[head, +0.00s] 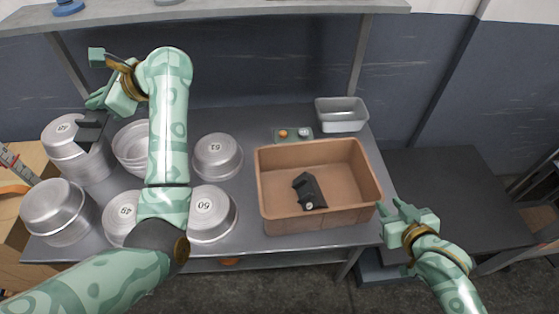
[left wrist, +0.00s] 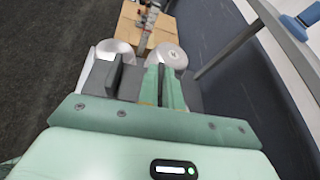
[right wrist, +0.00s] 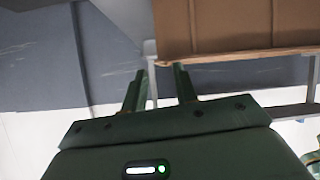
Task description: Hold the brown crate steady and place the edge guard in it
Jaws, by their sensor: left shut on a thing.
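The brown crate (head: 275,222) stands at the right of the metal table; its wall also shows in the right wrist view (right wrist: 225,25). One black edge guard (head: 308,192) lies inside it. My left gripper (head: 94,104) is at the table's far left, shut on another dark edge guard (head: 92,125), held by the stacked pans. This guard also shows in the left wrist view (left wrist: 112,78). Whether it touches the pans is unclear. My right gripper (head: 390,208) is open beside the crate's right front corner, with nothing between its fingers (right wrist: 161,82); contact with the crate is unclear.
Several metal pans, such as a front one (head: 213,212), cover the table's left half. A small grey tin (head: 341,115) and a button panel (head: 293,134) stand behind the crate. A dark lower surface (head: 450,190) at the right is clear. A shelf (head: 200,12) runs above.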

